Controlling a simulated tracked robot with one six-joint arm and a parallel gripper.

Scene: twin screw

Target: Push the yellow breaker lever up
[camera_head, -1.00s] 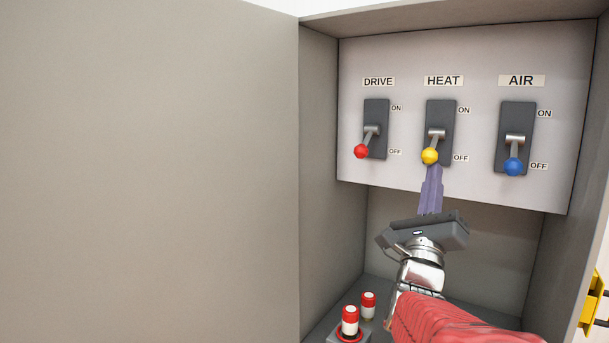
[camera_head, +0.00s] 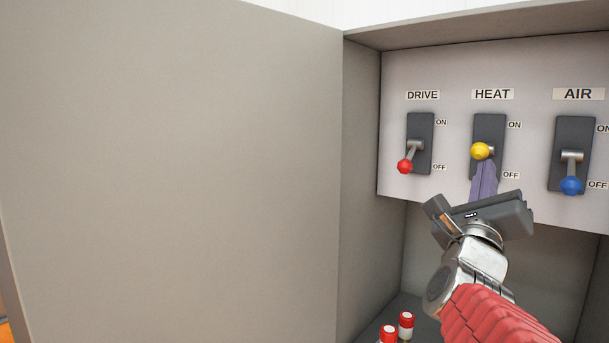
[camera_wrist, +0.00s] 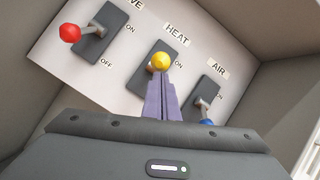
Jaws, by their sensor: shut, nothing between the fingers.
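The yellow breaker lever (camera_head: 480,151) is on the HEAT switch, the middle one of three. Its knob now stands about level with the pivot, between the ON and OFF labels, and sticks out toward me. My gripper (camera_head: 484,168) is shut and empty, with its purple fingers pointing up from below. The fingertips are right under the yellow knob and look to be touching it. In the wrist view the yellow knob (camera_wrist: 161,60) sits just beyond the tips of the fingers (camera_wrist: 163,80).
The red DRIVE lever (camera_head: 405,166) on the left and the blue AIR lever (camera_head: 570,185) on the right both point down toward OFF. A grey cabinet door or wall (camera_head: 180,180) fills the left. Red-and-white capped cylinders (camera_head: 406,320) stand at the cabinet bottom.

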